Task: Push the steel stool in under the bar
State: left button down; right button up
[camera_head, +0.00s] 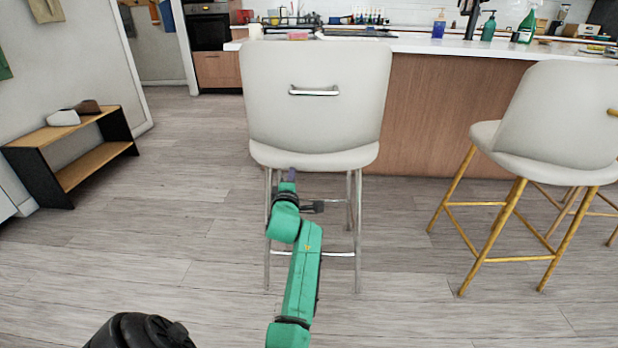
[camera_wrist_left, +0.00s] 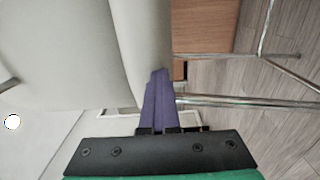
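The steel stool (camera_head: 316,100) has a pale seat and back, a metal handle on the back, and shiny steel legs. It stands upright with its back towards me, in front of the bar (camera_head: 440,115), and its back overlaps the counter edge in the head view. My left gripper (camera_head: 291,175) is at the near edge of the seat, left of its middle. In the left wrist view its purple fingers (camera_wrist_left: 159,98) lie together, with the tips against or very close to the pale seat (camera_wrist_left: 148,40); contact is not certain. My right gripper is out of view.
A second pale stool with gold legs (camera_head: 555,115) stands to the right, with clear floor between the two. A low wooden shelf bench (camera_head: 75,150) is by the left wall. Bottles and a tap stand on the counter (camera_head: 420,44).

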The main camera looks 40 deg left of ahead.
pick_arm(q)
jog(key=shift+r, duration=0.15)
dwell(0.3)
grip_release()
jog(key=shift+s+d+r, duration=0.1)
jog(key=shift+s+d, duration=0.05)
jog(key=shift+s, duration=0.1)
jog(key=shift+w+f, duration=0.25)
jog(key=shift+f, duration=0.05)
jog(key=shift+r, duration=0.1)
